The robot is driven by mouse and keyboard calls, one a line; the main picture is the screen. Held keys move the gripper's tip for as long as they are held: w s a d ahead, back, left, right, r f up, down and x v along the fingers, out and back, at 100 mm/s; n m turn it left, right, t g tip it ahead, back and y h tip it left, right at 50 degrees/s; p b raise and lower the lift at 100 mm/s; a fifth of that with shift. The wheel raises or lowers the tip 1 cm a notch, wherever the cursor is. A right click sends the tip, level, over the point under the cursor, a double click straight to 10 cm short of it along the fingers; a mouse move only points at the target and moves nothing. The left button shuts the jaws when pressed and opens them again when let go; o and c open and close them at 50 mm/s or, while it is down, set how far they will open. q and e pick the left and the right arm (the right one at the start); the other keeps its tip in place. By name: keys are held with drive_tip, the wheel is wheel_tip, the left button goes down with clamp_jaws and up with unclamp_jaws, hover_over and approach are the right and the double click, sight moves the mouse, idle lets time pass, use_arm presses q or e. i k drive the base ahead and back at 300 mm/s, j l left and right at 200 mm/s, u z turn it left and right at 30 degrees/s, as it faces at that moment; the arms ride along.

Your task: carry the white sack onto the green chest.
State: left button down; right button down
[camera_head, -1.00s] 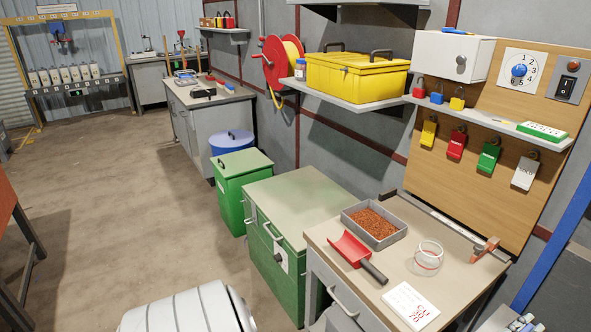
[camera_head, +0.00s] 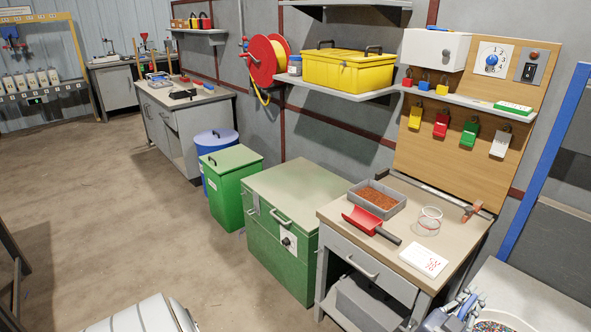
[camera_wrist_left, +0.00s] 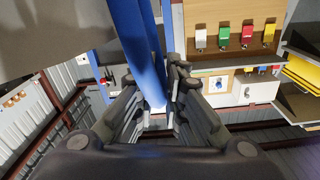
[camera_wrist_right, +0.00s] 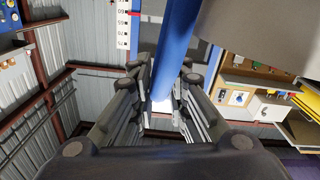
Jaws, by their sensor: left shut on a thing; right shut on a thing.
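The white sack (camera_head: 512,315) shows only in part at the bottom right of the head view; its round top is open on coloured granules. My left gripper (camera_head: 452,314) is at the sack's left side, shut on it. A pale shaded surface, apparently the sack, fills the upper left of the left wrist view (camera_wrist_left: 50,30) and the upper right of the right wrist view (camera_wrist_right: 265,35).
A workbench (camera_head: 440,210) with a tray (camera_head: 378,200), red scoop (camera_head: 362,220) and glass jar stands right of the chest. A green bin (camera_head: 230,185) stands left of it. A shelf with a yellow box (camera_head: 348,72) hangs above. Floor before the chest is clear. A blue post (camera_head: 565,125) stands right.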

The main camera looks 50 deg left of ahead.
sight(305, 187)
drive_tip(key=u, duration=2.6)
drive_tip(key=i+u, duration=0.15)
drive_tip(key=u, duration=0.15)
drive_tip(key=i+u, duration=0.1)
drive_tip(key=u, duration=0.2)
drive_tip(key=i+l, duration=0.8)
drive_tip(key=i, duration=0.25)
drive_tip(key=i+l, duration=0.4)
drive_tip(key=i+z, duration=0.25)
drive_tip(key=i, duration=0.65)
drive_tip(key=i+z, duration=0.65)
drive_tip(key=z, duration=0.2)
